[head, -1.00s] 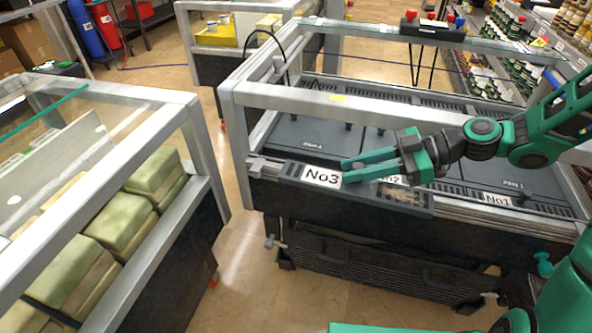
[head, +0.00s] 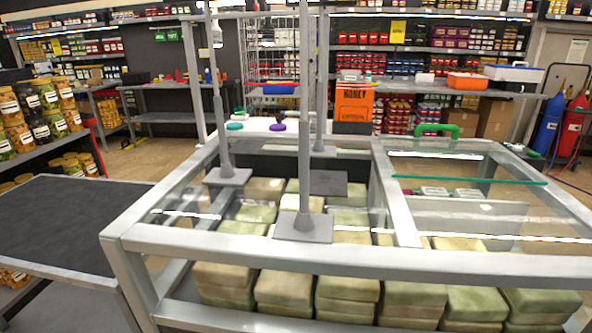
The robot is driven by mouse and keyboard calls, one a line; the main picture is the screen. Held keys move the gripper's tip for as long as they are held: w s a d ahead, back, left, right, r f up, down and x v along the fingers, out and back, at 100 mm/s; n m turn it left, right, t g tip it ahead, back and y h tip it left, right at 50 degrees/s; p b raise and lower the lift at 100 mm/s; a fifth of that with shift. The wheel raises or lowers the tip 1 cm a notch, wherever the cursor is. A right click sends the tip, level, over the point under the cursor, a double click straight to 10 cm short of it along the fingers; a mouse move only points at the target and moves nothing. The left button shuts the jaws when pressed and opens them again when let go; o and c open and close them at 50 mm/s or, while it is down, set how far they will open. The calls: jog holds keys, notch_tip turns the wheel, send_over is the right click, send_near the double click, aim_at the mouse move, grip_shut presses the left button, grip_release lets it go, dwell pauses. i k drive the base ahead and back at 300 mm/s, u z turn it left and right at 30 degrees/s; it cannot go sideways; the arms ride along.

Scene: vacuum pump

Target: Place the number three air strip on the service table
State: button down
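The number three air strip is not in the current head view. My gripper and arm are also out of view, so whether the strip is held does not show. A low table with a flat, dark, bare top (head: 75,215) stands at the left. It carries no readable label, so I cannot tell for sure that it is the service table.
A metal-framed glass case (head: 250,262) filled with green and tan blocks (head: 285,290) takes up the middle and right. Thin grey posts rise from it. Jar shelves (head: 35,115) stand behind the dark table. An orange honey box (head: 354,105) stands behind the case.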

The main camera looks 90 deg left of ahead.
aim_at(35, 232)
jog(key=k, duration=2.25)
jog(key=u, duration=3.2)
jog(key=i, duration=0.9)
jog(key=u, duration=0.15)
